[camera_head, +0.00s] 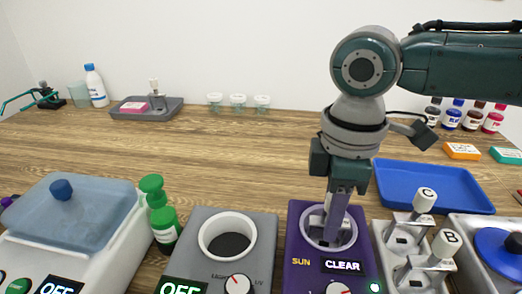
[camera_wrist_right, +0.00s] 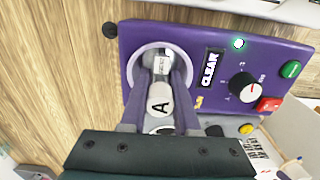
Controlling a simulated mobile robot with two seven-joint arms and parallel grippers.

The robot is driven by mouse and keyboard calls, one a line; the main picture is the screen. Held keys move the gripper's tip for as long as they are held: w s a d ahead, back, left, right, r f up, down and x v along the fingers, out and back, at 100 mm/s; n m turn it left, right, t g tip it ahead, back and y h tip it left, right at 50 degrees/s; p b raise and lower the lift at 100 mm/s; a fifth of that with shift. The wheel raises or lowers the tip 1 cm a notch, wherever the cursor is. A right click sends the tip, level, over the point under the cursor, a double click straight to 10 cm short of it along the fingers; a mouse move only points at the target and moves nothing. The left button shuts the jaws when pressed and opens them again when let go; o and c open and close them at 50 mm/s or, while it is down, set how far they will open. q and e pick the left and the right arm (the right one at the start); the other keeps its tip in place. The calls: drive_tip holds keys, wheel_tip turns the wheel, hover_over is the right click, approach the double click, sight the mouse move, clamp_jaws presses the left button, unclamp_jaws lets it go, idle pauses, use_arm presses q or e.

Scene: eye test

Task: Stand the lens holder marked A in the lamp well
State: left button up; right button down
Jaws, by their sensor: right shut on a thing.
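My right gripper (camera_head: 333,218) points down into the white-rimmed round well (camera_head: 353,230) of a purple box (camera_head: 298,255) marked SUN, with a lit CLEAR display. It is shut on the lens holder marked A; in the right wrist view the holder's white handle (camera_wrist_right: 159,103) with its letter A sits between the fingers (camera_wrist_right: 160,90). The holder's metal lower end (camera_wrist_right: 161,65) is within the well's rim (camera_wrist_right: 133,68); whether it rests on the bottom cannot be told. A grey box (camera_head: 262,225) to the left has an empty, dark round well with a white rim (camera_head: 203,238). My left gripper is not in view.
Holders C (camera_head: 424,200) and B (camera_head: 446,243) stand in a grey rack (camera_head: 388,230) right of the purple box. A blue tray (camera_head: 430,185) lies empty behind it. The middle of the table is clear.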

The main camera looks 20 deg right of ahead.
drive_tip(key=c, duration=0.6)
unclamp_jaws()
drive_tip(key=shift+o, duration=0.4)
drive_tip(key=shift+f, duration=0.1)
drive_tip(key=shift+o, duration=0.8)
wheel_tip(320, 180, up, 6)
drive_tip(key=p, duration=0.7)
drive_tip(key=shift+p, duration=0.3)
